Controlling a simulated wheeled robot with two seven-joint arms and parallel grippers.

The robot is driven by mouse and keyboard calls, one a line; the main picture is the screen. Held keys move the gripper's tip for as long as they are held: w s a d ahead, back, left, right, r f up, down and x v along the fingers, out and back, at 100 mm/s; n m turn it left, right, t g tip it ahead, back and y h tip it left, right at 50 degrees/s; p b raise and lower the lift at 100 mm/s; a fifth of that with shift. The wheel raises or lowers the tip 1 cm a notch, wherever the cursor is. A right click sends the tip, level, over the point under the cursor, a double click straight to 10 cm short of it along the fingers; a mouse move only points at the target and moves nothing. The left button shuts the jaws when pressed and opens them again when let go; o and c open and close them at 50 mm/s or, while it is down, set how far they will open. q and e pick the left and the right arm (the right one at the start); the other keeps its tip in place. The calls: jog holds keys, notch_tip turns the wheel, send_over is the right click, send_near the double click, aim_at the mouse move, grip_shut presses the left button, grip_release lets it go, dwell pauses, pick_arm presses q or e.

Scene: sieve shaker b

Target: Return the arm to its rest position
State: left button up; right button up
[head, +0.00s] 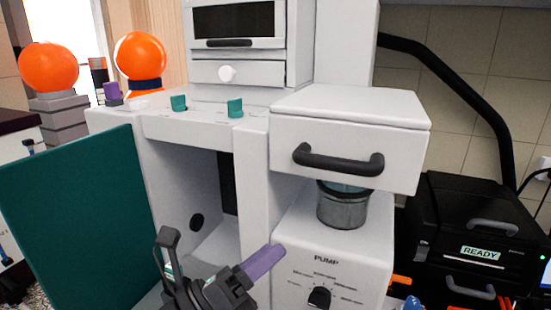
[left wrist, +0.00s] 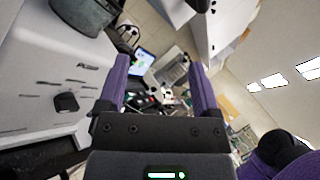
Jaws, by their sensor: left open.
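My left gripper (head: 258,266) is low in the middle of the head view, in front of the white machine (head: 256,190) and left of its pump panel (head: 335,262). One purple finger shows clearly there, pointing up and right. In the left wrist view the two purple fingers (left wrist: 160,65) stand apart with nothing between them. The pump knob (left wrist: 66,102) is left of the fingers in that view. I cannot tell the exact gap between the gripper and the machine. My right gripper is not identifiable in either view.
A teal door (head: 85,215) stands open on the left, beside an open cavity. A white head with a black handle (head: 338,162) overhangs a metal sieve cup (head: 342,208). Black equipment marked READY (head: 480,253) stands right. Orange balls (head: 141,54) are at the back left.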

pick_arm(q)
jog(key=s+a+f+n+t+y, duration=0.1)
jog(key=a+f+n+y, duration=0.7)
jog(key=n, duration=0.6)
jog(key=s+a+f+n+t+y, duration=0.1)
jog(key=a+f+n+y, duration=0.4)
jog(key=n+y, duration=0.75)
jog(key=s+f+n+g+h, duration=0.3)
jog(key=s+f+n+g, duration=0.9)
jog(key=s, duration=0.5)
notch_tip(320, 180, down, 24)
jog(key=s+m+b, duration=0.2)
jog(key=m+b, duration=0.1)
jog(key=b, duration=0.3)
jog(key=s+a+f+g+b, duration=0.2)
jog(key=s+a+f+b, duration=0.1)
jog(key=s+f, duration=1.1)
jog(key=shift+a+f+y+b, duration=0.2)
jog(key=shift+f+y+b, duration=0.15)
jog(key=shift+f+b, duration=0.45)
jog(key=shift+w, duration=0.1)
